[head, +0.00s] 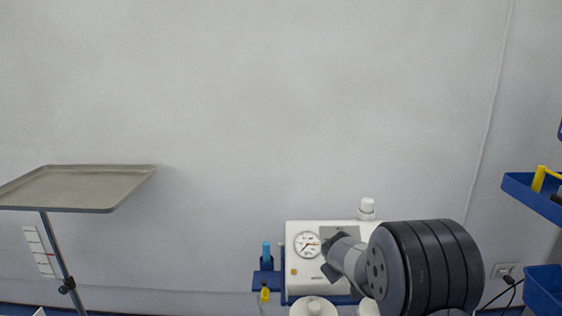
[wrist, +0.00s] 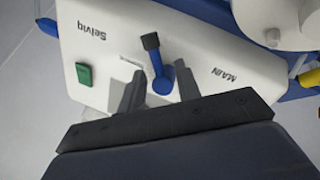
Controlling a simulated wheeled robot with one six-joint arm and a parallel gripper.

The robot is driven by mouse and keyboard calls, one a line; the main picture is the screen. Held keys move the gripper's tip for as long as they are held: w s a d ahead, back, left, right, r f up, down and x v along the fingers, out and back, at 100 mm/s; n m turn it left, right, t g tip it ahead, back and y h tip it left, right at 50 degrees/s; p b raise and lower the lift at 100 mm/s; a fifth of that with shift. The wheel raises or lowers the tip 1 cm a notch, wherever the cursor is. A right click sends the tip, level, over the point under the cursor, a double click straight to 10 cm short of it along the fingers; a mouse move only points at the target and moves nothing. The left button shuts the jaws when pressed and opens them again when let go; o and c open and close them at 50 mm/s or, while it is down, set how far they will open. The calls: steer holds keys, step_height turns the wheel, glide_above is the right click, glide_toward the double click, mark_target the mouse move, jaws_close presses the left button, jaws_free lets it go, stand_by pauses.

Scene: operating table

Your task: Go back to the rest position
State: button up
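My gripper (wrist: 159,82) is open, with its two grey fingers apart. Between them in the wrist view is a blue lever (wrist: 157,66) with a black end, on the face of a white device (wrist: 215,75). Gaps show on both sides of the lever, so I see no grip on it. My arm hides the device's right part.
A grey tray (head: 75,188) on a stand is at the left. Blue bins (head: 543,290) and a blue shelf (head: 520,188) with a yellow-handled item are at the right edge. A blue bracket (head: 268,281) sits left of the device. Free space lies above my arm before the wall.

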steer(key=shift+w+f+m, duration=0.25)
steer(key=shift+m, duration=0.05)
steer(key=shift+s+a+m+g+p, duration=0.1)
steer(key=shift+m+g+p, duration=0.35)
steer(key=shift+m, duration=0.7)
steer(key=shift+s+a+m+g+p, duration=0.15)
steer(key=shift+m+p, duration=0.5)
steer(key=shift+m, duration=0.5)
steer(key=shift+w, duration=0.1)
